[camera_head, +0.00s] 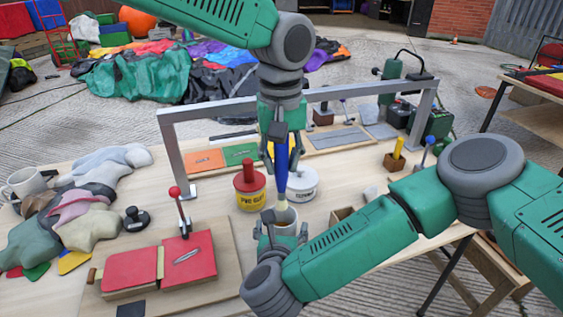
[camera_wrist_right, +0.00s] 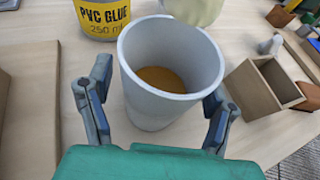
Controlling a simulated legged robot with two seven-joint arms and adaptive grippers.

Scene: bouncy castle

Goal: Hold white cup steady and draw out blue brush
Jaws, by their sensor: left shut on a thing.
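The white cup (camera_head: 286,222) stands on the table near the middle, partly hidden by my right gripper. The right wrist view shows it upright (camera_wrist_right: 150,105), with an orange-brown layer at its bottom. My left gripper (camera_head: 280,138) is shut on the blue handle of the brush (camera_head: 282,165), which hangs upright with its cream bristles down over the cup.
A yellow glue can with a red lid (camera_head: 250,188) and a white can (camera_head: 302,183) stand close behind the cup. A wooden box (camera_wrist_right: 260,88) stands to its right. A grey metal frame (camera_head: 180,150) spans the table behind. A red-topped board (camera_head: 130,272) lies left.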

